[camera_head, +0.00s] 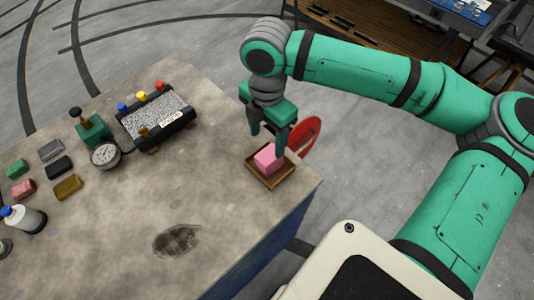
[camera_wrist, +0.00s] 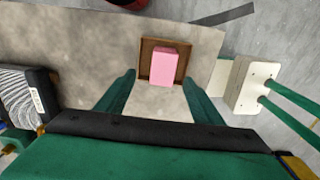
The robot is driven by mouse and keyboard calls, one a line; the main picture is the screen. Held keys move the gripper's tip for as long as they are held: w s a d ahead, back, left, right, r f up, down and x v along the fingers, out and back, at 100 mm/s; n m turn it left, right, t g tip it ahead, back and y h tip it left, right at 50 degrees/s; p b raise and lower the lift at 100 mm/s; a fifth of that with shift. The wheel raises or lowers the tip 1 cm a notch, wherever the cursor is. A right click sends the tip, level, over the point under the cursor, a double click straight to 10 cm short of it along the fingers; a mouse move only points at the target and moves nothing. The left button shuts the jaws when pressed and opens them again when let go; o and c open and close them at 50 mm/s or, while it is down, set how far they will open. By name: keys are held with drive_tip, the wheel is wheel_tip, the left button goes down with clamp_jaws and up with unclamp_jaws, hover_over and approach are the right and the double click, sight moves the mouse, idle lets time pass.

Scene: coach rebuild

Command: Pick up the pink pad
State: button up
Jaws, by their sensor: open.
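The pink pad (camera_head: 268,158) is a small block lying in a shallow brown wooden tray (camera_head: 276,181) near the right edge of the workbench. In the wrist view the pad (camera_wrist: 164,66) sits ahead of my fingers, inside the tray (camera_wrist: 146,64). My gripper (camera_head: 269,141) is open and empty, close above the tray. In the wrist view its two fingers (camera_wrist: 160,92) stand apart to the left and right of the pad, and they do not touch it.
A grey boxed device (camera_head: 157,113) with coloured knobs, a green block with a round gauge (camera_head: 105,155), several small blocks and a white bottle (camera_head: 22,219) stand on the left of the bench. A red disc (camera_head: 304,138) shows beyond the tray. The bench front (camera_head: 130,250) is mostly clear.

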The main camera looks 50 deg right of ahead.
sight(268, 154)
drive_tip(key=shift+f, duration=0.55)
drive_tip(key=shift+s+f, duration=0.25)
drive_tip(key=shift+f, duration=1.05)
drive_tip(key=shift+s+f, duration=0.2)
drive_tip(key=shift+f, duration=1.05)
drive_tip(key=shift+w, duration=0.1)
drive_tip(key=c, duration=1.2)
drive_tip(key=shift+r, duration=0.15)
drive_tip(key=shift+w+r, duration=0.15)
drive_tip(key=shift+r, duration=0.4)
drive_tip(key=s+a+r, duration=0.8)
drive_tip(key=s+r, duration=0.3)
drive_tip(key=s, duration=0.1)
drive_tip(key=shift+r, duration=0.35)
